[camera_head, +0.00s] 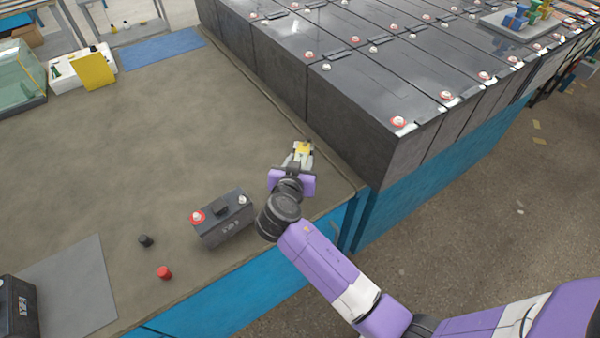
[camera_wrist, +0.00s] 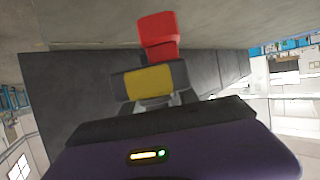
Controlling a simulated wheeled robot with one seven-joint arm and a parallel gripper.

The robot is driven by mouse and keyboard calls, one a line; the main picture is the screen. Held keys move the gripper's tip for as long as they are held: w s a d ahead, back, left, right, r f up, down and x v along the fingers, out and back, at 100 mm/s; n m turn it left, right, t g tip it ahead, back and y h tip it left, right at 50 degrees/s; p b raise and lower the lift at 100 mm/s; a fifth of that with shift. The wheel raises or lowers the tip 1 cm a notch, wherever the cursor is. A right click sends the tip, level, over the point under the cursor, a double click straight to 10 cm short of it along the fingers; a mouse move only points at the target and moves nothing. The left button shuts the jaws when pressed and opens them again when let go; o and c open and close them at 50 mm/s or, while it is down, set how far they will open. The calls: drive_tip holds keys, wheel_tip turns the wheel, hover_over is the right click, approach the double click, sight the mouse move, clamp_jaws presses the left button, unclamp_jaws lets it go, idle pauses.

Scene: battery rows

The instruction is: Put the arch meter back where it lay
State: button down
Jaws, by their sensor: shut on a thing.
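My gripper (camera_head: 302,150) is shut on the arch meter and holds it over the bench near its right edge, beside the battery row. In the head view only a small yellow part of the arch meter (camera_head: 303,147) shows between the pale fingers. In the wrist view a yellow face of the meter (camera_wrist: 150,82) sits between the grey fingers of my gripper (camera_wrist: 150,88). A red block (camera_wrist: 158,30) rises past it and looks like part of the same thing. The underside of the meter is hidden, and I cannot tell its height above the bench.
A row of large dark batteries (camera_head: 350,110) rises right of my gripper. A small battery (camera_head: 222,220), a black cap (camera_head: 146,240) and a red cap (camera_head: 164,272) are near the front edge. A grey mat (camera_head: 75,285), blue mat (camera_head: 163,46) and white tray (camera_head: 68,75) lie farther left. Mid-bench is clear.

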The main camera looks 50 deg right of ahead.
drive_tip(key=shift+f, duration=2.45)
drive_tip(key=shift+f+b, duration=0.2)
drive_tip(key=shift+b, duration=0.15)
drive_tip(key=c, duration=0.9)
unclamp_jaws()
drive_tip(key=shift+r, duration=0.15)
drive_tip(key=shift+a+r+p, duration=0.1)
drive_tip(key=shift+a+p, duration=0.05)
drive_tip(key=shift+p, duration=0.15)
drive_tip(key=b+v, duration=0.1)
drive_tip(key=v, duration=1)
drive_tip(key=shift+s+a, duration=0.25)
drive_tip(key=shift+s, duration=0.05)
